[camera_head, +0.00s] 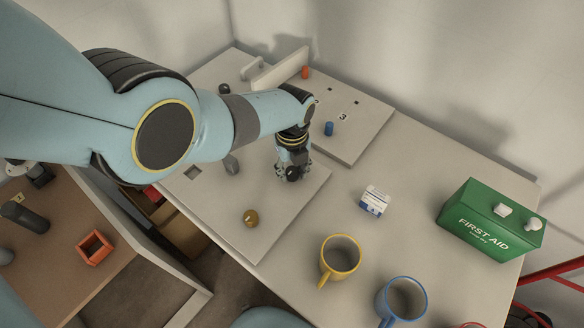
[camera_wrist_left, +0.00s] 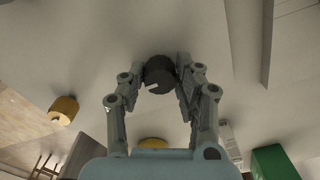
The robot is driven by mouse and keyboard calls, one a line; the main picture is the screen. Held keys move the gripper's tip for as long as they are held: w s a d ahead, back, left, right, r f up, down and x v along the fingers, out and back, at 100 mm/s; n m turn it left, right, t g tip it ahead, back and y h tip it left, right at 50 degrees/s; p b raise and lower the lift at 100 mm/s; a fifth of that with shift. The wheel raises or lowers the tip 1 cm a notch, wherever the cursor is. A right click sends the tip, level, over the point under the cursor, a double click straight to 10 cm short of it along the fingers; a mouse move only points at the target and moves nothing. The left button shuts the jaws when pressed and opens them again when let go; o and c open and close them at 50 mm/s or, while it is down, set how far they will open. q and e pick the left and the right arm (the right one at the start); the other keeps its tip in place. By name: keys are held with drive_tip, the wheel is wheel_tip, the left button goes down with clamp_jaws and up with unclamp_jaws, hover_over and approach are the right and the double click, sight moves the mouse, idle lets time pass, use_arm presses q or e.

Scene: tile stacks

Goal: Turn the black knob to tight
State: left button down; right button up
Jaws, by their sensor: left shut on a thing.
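The black knob (camera_wrist_left: 158,74) sits between the two fingers of my left gripper (camera_wrist_left: 160,80) in the left wrist view. It is round and dark, with a pale mark on its face. The fingers are shut on its two sides. In the head view my left gripper (camera_head: 292,172) points down onto the pale board (camera_head: 285,220), and its fingers cover most of the knob. No tight marking is readable near the knob. My right gripper is not in view.
A brass knob (camera_head: 251,217) and a grey lever (camera_head: 232,165) stand on the same board. A blue peg (camera_head: 329,128) is on the board behind. A small white-blue box (camera_head: 375,200), a yellow mug (camera_head: 340,257), a blue mug (camera_head: 403,298) and a green first aid box (camera_head: 490,220) stand to the right.

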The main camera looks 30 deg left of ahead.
sight(292, 170)
use_arm(q)
drive_tip(key=shift+w+r, duration=0.15)
drive_tip(key=shift+w, duration=0.1)
drive_tip(key=c, duration=1.3)
unclamp_jaws()
drive_tip(key=o, duration=0.4)
drive_tip(key=shift+s, duration=0.15)
drive_tip(key=shift+c, duration=0.2)
wheel_tip(292, 170, up, 12)
